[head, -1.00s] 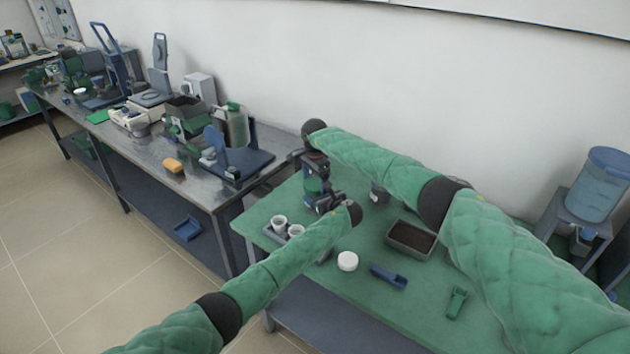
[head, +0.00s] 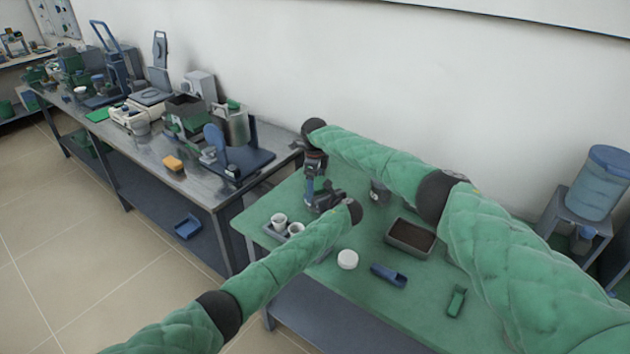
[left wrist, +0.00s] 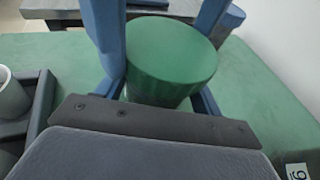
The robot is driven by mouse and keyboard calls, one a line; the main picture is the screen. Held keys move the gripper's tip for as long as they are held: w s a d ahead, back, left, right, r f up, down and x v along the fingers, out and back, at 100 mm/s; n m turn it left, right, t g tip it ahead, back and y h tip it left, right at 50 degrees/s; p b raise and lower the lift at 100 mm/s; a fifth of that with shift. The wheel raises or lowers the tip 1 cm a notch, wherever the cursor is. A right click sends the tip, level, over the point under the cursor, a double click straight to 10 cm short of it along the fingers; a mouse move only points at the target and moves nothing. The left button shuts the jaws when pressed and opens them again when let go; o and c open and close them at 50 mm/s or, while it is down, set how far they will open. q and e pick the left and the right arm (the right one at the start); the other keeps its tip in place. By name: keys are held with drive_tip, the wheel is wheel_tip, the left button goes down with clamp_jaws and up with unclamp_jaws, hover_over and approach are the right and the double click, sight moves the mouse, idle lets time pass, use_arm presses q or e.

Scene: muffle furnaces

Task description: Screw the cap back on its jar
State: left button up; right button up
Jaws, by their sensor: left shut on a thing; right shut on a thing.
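A green round cap (left wrist: 170,55) with a ribbed side shows in the left wrist view. The blue fingers of my right gripper (head: 313,187) come down on both sides of it and are shut on it. My left gripper (head: 325,201) is shut lower down, with a blue finger showing beside the green cylinder. What it grips, apparently the jar, is hidden below the cap and behind its own body. The seam between cap and jar is not visible, so I cannot tell how the cap sits. Both grippers meet above the far left of the green table (head: 345,305).
Near the grippers stands a grey tray (head: 270,236) with white cups. A white round piece (head: 347,260), a blue scoop (head: 388,275), a bin of dark material (head: 390,235) and a green tool (head: 456,302) lie to the right.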

drive_tip(key=m, duration=0.7)
drive_tip(key=shift+w, duration=0.15)
drive_tip(key=m, duration=0.5)
drive_tip(key=shift+d+m, duration=0.15)
drive_tip(key=shift+m, duration=0.25)
drive_tip(key=m, duration=0.6)
drive_tip(key=shift+w+d+m, duration=0.1)
drive_tip(key=shift+d+m, duration=0.05)
drive_tip(key=shift+m, duration=0.25)
use_arm(q)
drive_tip(key=shift+f, duration=0.1)
use_arm(e)
drive_tip(key=m, duration=0.5)
drive_tip(key=shift+m, duration=0.3)
drive_tip(key=o, duration=0.9)
drive_tip(key=shift+c, duration=0.2)
wheel_tip(320, 180, up, 12)
drive_tip(key=shift+d, duration=0.1)
